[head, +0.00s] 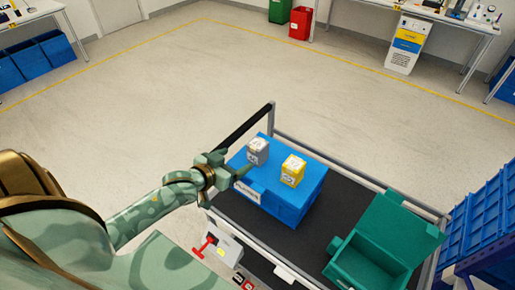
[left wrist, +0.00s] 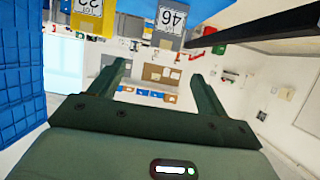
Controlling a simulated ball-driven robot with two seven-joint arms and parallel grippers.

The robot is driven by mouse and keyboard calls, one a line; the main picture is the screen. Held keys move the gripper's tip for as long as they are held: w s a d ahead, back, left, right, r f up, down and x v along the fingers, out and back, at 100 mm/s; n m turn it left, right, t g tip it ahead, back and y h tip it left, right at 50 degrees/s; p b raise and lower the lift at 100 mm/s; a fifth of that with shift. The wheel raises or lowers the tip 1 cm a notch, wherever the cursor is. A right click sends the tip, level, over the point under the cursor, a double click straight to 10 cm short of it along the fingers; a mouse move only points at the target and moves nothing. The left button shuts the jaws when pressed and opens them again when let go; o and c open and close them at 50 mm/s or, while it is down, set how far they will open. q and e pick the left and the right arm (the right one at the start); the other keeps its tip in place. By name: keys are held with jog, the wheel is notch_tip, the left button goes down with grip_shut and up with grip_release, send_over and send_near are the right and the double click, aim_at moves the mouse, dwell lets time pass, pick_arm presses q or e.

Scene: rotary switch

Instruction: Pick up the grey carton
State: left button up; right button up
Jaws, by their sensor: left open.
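The grey carton (head: 258,151) stands upright with a white label on the far left part of a blue box's top. It also shows in the left wrist view at the upper edge, upside down, with its label reading 46 (left wrist: 171,18). My left gripper (head: 243,168) is open and empty, just left of the grey carton and apart from it. Its two fingers (left wrist: 157,72) are spread in the left wrist view, with nothing between them. My right gripper is not in view.
A yellow carton (head: 293,171) stands close right of the grey one on the blue box (head: 297,208). The box sits on a black-topped cart (head: 325,232) with a rail. A green open bin (head: 372,262) is at right; a grey switch box with red handle (head: 206,246) is in front.

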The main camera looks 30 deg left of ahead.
aim_at(258, 148)
pick_arm(q)
jog(key=b+x, duration=0.1)
jog(key=x, duration=0.7)
jog(key=shift+w+a+f, duration=0.1)
jog(key=shift+f, duration=0.15)
jog(key=shift+w+f, duration=0.25)
jog(key=shift+w, duration=0.3)
jog(key=x, duration=0.1)
jog(key=b+x, duration=0.1)
jog(key=x, duration=0.3)
jog(key=shift+a+f+b, duration=0.35)
jog(key=shift+a, duration=0.05)
jog(key=shift+s, duration=0.1)
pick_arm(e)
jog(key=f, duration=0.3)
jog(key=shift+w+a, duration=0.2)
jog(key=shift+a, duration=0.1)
pick_arm(q)
jog(key=c, duration=1.1)
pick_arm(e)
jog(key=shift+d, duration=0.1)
